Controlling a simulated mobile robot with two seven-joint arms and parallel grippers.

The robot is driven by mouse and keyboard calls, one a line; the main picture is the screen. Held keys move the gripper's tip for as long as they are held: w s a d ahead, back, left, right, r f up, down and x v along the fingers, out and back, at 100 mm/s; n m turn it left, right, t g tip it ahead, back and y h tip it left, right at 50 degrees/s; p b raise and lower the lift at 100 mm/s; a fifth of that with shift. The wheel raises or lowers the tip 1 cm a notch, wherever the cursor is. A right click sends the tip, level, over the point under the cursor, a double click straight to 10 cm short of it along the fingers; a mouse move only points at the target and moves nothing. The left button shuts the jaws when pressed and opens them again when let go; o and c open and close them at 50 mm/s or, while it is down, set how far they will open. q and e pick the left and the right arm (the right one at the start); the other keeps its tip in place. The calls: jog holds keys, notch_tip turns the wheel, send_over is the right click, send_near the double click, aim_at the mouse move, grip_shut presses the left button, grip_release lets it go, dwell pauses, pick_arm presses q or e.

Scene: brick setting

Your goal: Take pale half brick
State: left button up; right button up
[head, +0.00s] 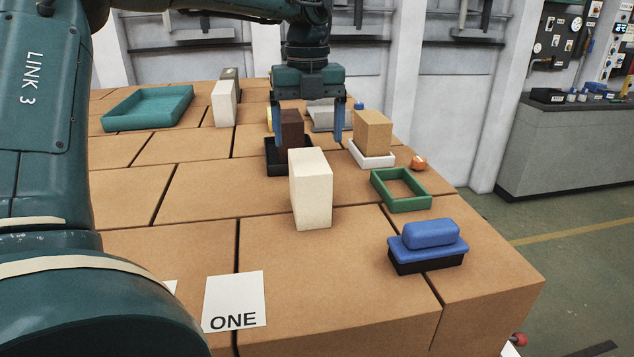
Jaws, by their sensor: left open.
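A pale cream brick block (311,190) stands upright near the middle of the table. Another pale block (223,104) stands farther back on the left, beside a teal tray. I cannot tell from the picture which is the half brick. My left gripper (308,128) points down with its fingers apart, farther back than the near cream block. A dark brown brick (291,128) in a black tray (279,168) shows between the fingers. I cannot tell whether the fingers are around it or in front of it. My right gripper is not in view.
A tan brick (373,132) stands in a white tray (374,160). A green frame (402,204), an orange lump (418,163) and a blue-topped black brush-like item (428,245) lie right. The teal tray (148,124) is back left. A card reading ONE (235,298) lies in front.

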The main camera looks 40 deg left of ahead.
aim_at(308, 160)
pick_arm(q)
notch_tip(308, 160, down, 6)
jog(key=shift+s+r, duration=0.1)
jog(key=f+p, duration=0.1)
jog(key=f, duration=0.1)
jog(key=f+p, duration=0.1)
jog(key=f, duration=0.2)
jog(key=shift+w+a, duration=0.1)
jog(key=shift+w, duration=0.1)
jog(key=c, duration=1.5)
